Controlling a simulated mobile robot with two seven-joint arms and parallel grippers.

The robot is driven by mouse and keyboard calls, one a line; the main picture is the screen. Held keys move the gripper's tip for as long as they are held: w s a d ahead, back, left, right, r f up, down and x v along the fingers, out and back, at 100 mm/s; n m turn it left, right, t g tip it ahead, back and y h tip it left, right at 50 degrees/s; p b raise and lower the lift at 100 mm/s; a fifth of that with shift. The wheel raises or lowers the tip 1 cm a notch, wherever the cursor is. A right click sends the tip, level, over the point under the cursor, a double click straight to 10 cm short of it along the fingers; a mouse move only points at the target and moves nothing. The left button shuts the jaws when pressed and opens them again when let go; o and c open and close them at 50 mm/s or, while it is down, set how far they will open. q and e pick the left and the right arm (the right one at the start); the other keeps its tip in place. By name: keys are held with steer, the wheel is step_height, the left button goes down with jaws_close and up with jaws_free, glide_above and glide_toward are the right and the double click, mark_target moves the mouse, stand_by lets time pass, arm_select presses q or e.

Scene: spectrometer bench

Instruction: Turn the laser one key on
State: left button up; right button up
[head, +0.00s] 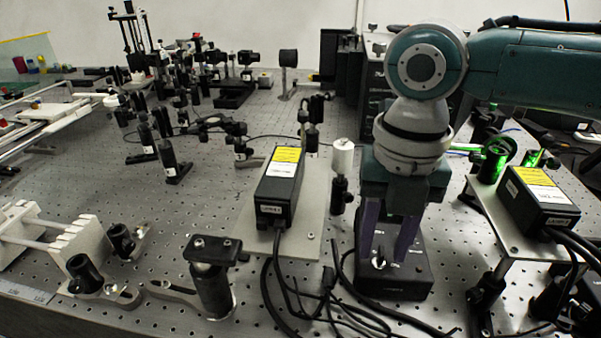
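A black control box (405,284) sits on the optical table right of centre. A small key switch with a pale mark (379,263) is on its top face. My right gripper (385,258) points down over the box, its two purple fingers apart, one on each side of the key. I see a gap between the fingers, and no clear contact with the key. The key's exact angle is too small to tell. A black laser housing (279,188) with a yellow and white label stands on a plate left of the box. My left gripper is out of view.
A second black laser housing (541,198) stands on a raised plate at the right, near green-lit mounts (493,163). Black cables (318,300) run along the front. A post clamp (211,275) stands front left. A white cylinder on a post (343,157) stands close to my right arm.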

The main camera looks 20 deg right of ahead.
steer(key=shift+c, duration=0.4)
jaws_close()
